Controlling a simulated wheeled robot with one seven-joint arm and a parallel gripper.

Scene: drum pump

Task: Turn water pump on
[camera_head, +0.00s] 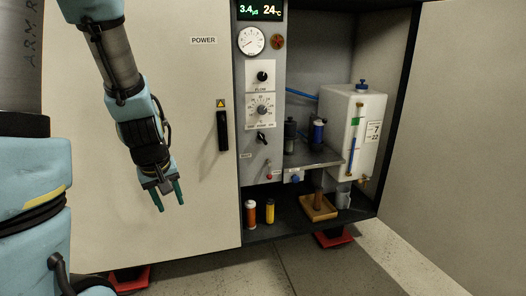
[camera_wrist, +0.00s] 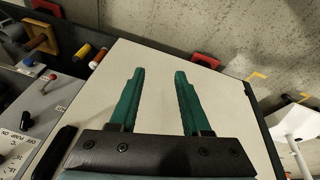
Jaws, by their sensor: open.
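My gripper (camera_head: 168,194) hangs open and empty in front of the closed cabinet door marked POWER (camera_head: 203,100). In the wrist view its two green fingers (camera_wrist: 156,100) are apart with only the door behind them. The control panel (camera_head: 264,90) stands to the right of the gripper, with a black knob marked FLOW (camera_head: 262,77), a large dial (camera_head: 262,110), a black lever switch (camera_head: 262,137) and a small red-tipped toggle (camera_head: 268,170). In the wrist view the red-tipped toggle (camera_wrist: 52,76) is at the upper left. A pump unit (camera_head: 317,135) sits on a shelf; I cannot tell its state.
A black door handle (camera_head: 222,131) lies between my gripper and the panel. A white tank (camera_head: 354,125) stands in the right bay. Orange (camera_head: 251,214) and yellow (camera_head: 269,212) cylinders and a wooden tray (camera_head: 318,208) are on the cabinet floor. An open door (camera_head: 455,120) bounds the right.

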